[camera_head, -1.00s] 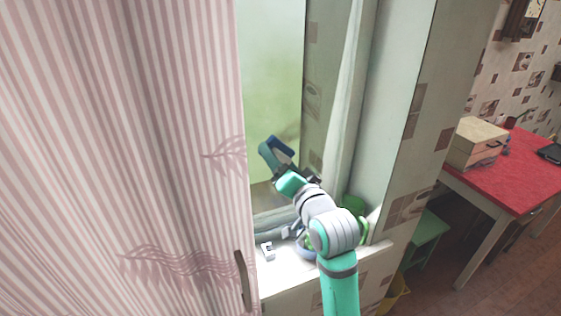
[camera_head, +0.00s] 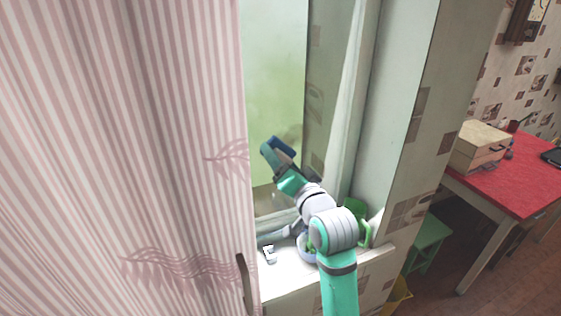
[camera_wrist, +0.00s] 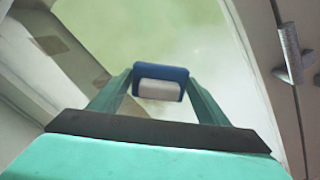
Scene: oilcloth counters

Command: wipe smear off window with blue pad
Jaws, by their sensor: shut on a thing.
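The blue pad (camera_head: 284,146) is in my gripper (camera_head: 274,157), in front of the window glass (camera_head: 272,70). In the wrist view the pad (camera_wrist: 160,72), blue with a white block, sits between the two green fingers of my gripper (camera_wrist: 158,88), which is shut on it. The pane (camera_wrist: 125,28) fills the area behind it, pale green and hazy. A faint brownish smear (camera_head: 291,131) shows on the glass just above the pad. I cannot tell whether the pad touches the glass.
A pink striped curtain (camera_head: 120,130) covers the left. The sill (camera_head: 286,281) holds a small white item (camera_head: 268,254) and a green pot (camera_head: 354,207). A metal window handle (camera_wrist: 291,52) stands at the right in the wrist view. A red table (camera_head: 510,185) and green stool (camera_head: 428,240) are farther right.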

